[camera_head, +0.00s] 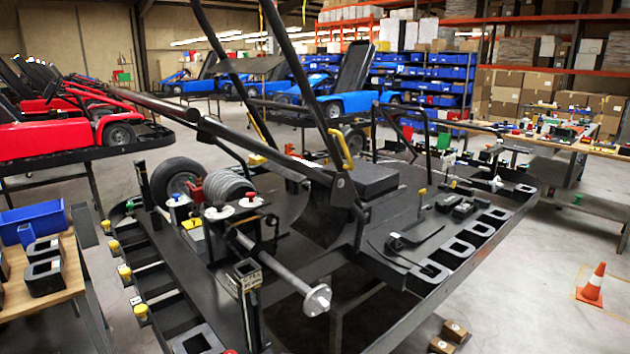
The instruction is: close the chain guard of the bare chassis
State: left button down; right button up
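The bare chassis (412,196) is a dark frame and floor standing on a black stand in the middle of the head view. Black tubes rise from it and cross its middle. A dark curved plate (322,218) stands near the centre below these tubes; I cannot tell whether it is the chain guard or another panel. A yellow handle (341,148) sits on the tubework above it. A grey axle (280,265) with a round hub end points toward me. Grey discs (228,187) sit to its upper left. Neither of my grippers shows.
A wooden bench (62,285) with a blue bin (34,222) is at left. An orange cone (594,285) stands on the floor at right, with small boxes (449,336) low in front. Red karts (60,130) and blue karts (345,95) stand behind. Open floor lies at right.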

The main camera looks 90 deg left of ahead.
aim_at(321, 222)
jog(key=i+j+u, duration=0.15)
jog(key=u, duration=0.3)
jog(key=i+u, duration=0.6)
jog(key=u, duration=0.25)
jog(key=i+u, duration=0.25)
jog(key=u, duration=0.2)
jog(key=i+l+u, duration=0.2)
jog(key=u, duration=0.2)
